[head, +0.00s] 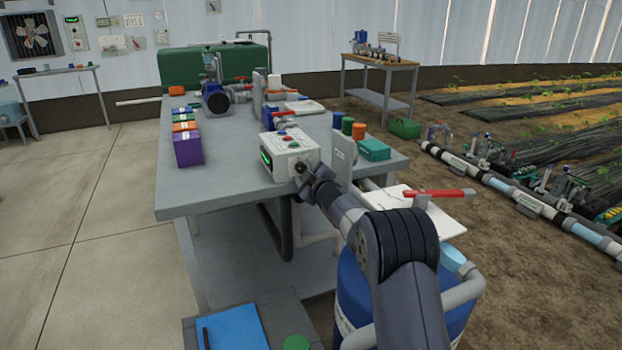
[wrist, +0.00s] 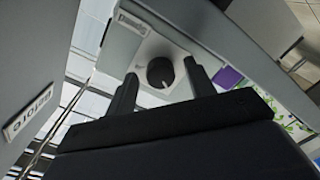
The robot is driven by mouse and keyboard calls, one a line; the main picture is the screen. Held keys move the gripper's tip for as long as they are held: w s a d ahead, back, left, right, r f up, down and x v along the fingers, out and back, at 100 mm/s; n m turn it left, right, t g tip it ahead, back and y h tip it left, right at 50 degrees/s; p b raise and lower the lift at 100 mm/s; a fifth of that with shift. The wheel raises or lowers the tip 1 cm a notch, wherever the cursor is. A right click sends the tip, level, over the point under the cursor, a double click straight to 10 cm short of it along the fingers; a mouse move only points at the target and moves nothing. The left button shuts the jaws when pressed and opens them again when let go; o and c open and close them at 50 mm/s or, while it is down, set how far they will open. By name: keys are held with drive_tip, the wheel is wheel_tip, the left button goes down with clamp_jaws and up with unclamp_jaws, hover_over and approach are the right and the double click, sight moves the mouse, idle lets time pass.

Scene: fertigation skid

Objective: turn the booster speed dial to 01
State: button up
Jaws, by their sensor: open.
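The booster control box (head: 290,150) is a pale box with a green display on its left face and small buttons on top. It stands at the near edge of the grey bench. The dark round dial (wrist: 160,72) sits on a pale face of the box in the wrist view. My gripper (wrist: 159,88) is open, with one finger on each side of the dial in the picture. I cannot tell whether the fingers touch it. The dial's setting is not readable.
The grey bench (head: 235,190) carries purple and orange boxes (head: 188,148) at left and a blue pump (head: 215,100) behind. A white upright plate (head: 343,155) and a teal box (head: 374,149) stand right of the control box. A red-handled valve (head: 438,193) and blue barrel (head: 350,285) are near my arm.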

drive_tip(key=v, duration=1)
drive_tip(key=shift+s, duration=0.25)
drive_tip(key=shift+w, duration=0.1)
drive_tip(key=shift+x, duration=5.3)
drive_tip(key=shift+d, duration=0.1)
